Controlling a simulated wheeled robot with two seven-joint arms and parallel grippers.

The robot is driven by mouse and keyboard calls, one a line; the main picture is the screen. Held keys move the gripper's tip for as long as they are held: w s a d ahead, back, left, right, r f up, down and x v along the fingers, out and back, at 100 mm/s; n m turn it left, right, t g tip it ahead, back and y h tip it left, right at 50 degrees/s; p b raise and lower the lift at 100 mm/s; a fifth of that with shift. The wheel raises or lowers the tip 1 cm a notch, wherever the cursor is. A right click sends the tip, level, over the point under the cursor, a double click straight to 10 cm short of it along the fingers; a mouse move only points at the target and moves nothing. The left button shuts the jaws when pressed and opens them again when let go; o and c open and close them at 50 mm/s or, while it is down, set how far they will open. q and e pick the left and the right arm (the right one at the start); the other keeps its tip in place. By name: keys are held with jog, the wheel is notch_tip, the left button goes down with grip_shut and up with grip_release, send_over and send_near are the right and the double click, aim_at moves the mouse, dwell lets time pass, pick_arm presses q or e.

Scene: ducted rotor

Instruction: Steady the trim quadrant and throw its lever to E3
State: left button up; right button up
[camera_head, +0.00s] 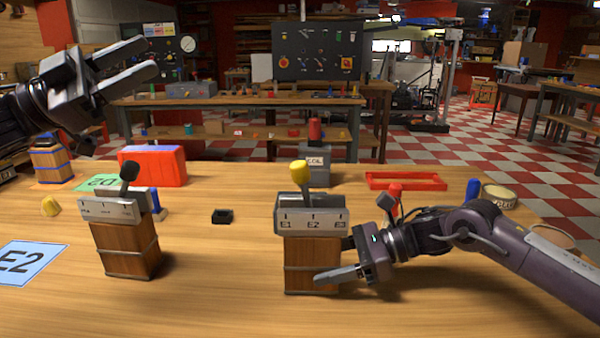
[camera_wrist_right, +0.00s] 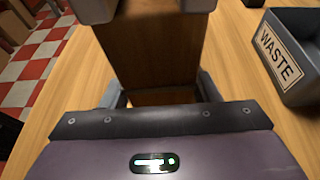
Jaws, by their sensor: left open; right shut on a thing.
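The trim quadrant (camera_head: 312,222) is a grey head marked E1, E2 and a partly hidden third mark, on a banded wooden block (camera_head: 310,258) standing upright on the table. Its yellow-knobbed lever (camera_head: 299,172) stands nearly upright, leaning slightly left, with its knob between the E1 and E2 marks. My right gripper (camera_head: 333,262) is shut on the wooden block from the right, low down. In the right wrist view the block (camera_wrist_right: 158,50) fills the space between the fingers. My left gripper (camera_head: 150,57) is open and empty, high at the upper left, far from the lever.
A similar quadrant with a black-knobbed lever (camera_head: 128,172) stands to the left. A small black block (camera_head: 222,216) lies between them. Behind are a red box (camera_head: 152,166), a grey bin (camera_head: 315,172) and a red tray (camera_head: 405,181). A WASTE bin (camera_wrist_right: 295,60) shows in the wrist view.

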aim_at(292, 174)
pick_arm(q)
jog(key=d+f+n+g+y, duration=0.25)
jog(key=d+f, duration=0.25)
jog(key=f, duration=0.3)
jog(key=d+f+n+g+y, duration=0.1)
jog(key=d+f+n, duration=0.2)
jog(key=d+f, duration=0.45)
jog(key=shift+g+h, duration=0.25)
jog(key=shift+h, duration=0.1)
jog(key=x, duration=0.3)
jog(key=f+x, duration=0.1)
jog(key=x, duration=0.5)
jog(key=shift+w+a+f, duration=0.1)
jog(key=shift+w+f, duration=0.15)
jog(key=shift+f, duration=0.05)
jog(key=shift+w+d, duration=0.2)
jog(key=shift+d, duration=0.4)
grip_shut()
